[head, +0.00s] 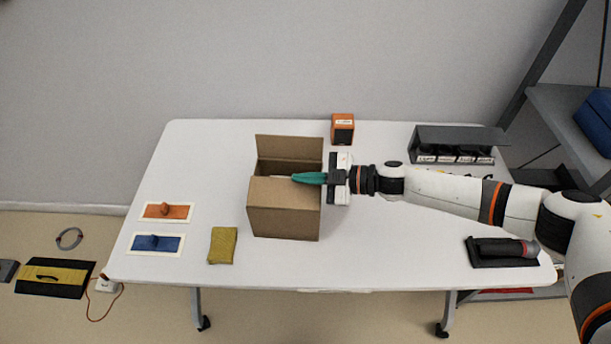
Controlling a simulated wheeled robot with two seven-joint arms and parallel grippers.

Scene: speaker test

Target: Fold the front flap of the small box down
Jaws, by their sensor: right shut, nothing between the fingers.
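The small brown cardboard box (285,223) stands near the middle of the white table. Its back flap (288,147) stands up. Its front flap (280,190) slopes inward over the front part of the opening; its exact angle is hard to tell. A dark gap shows between the two flaps. My right gripper (297,178) reaches in from the right. Its teal fingers are shut with nothing between them and lie at the upper edge of the front flap, near its right end. I cannot tell whether they touch it. My left gripper is not in view.
An orange box (342,128) and a dark open case (458,145) stand at the back. A dark tool (500,249) lies front right. The table's front middle is clear.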

